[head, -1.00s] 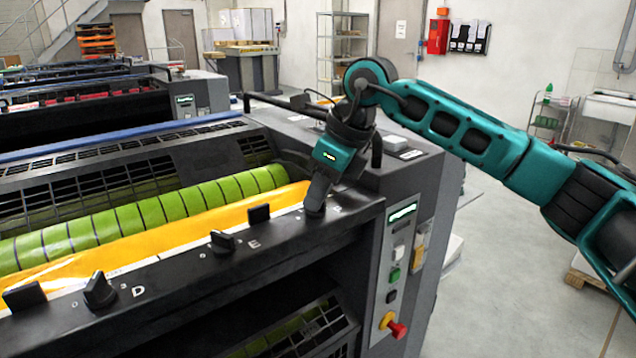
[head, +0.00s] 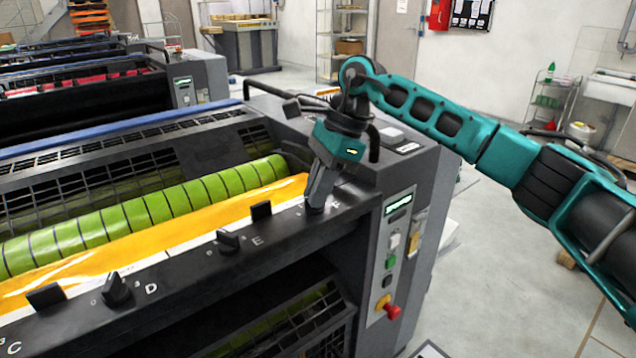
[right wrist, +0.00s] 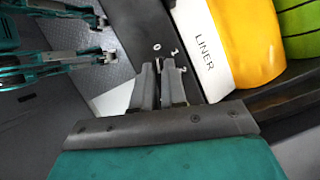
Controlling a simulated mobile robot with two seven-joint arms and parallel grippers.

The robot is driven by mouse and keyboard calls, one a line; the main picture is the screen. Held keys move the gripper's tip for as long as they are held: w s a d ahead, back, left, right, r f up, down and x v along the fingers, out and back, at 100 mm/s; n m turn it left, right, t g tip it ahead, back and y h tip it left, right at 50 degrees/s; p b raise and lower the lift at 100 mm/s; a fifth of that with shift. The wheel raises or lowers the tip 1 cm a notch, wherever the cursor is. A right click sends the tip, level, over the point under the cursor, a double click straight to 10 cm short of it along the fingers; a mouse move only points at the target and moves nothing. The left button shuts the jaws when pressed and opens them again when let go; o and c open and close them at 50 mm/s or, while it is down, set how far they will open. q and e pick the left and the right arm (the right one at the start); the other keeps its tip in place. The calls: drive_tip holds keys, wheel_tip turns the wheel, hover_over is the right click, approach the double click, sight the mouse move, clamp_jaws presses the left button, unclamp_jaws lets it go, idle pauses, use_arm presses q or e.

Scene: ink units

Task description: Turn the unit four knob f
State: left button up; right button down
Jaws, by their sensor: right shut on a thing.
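My right gripper (head: 316,203) reaches down onto the black front rail of the ink unit, at the F position at its right end. It is shut on knob F, which its fingers hide in the head view. The right wrist view also shows the fingers (right wrist: 167,92) closed, with the marks 0, 1 and 2 around them; the knob itself is barely seen between them. Knob E (head: 228,242) and knob D (head: 116,289) stand free on the rail to the left. My left gripper is not in the head view.
Black tabs (head: 261,211) stand along the rail beside the knobs. Behind it lie a yellow ink sheet (head: 200,232) and a green roller (head: 150,209). A control panel with a red-topped button (head: 392,312) is on the unit's right end. Open floor (head: 500,270) lies to the right.

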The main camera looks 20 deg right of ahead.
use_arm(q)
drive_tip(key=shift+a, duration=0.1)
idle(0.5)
use_arm(e)
drive_tip(key=c, duration=1.2)
unclamp_jaws()
use_arm(q)
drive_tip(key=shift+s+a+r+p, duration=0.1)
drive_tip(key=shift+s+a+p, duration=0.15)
drive_tip(key=shift+p, duration=0.3)
use_arm(e)
drive_tip(key=v, duration=1.3)
drive_tip(key=shift+a, duration=0.1)
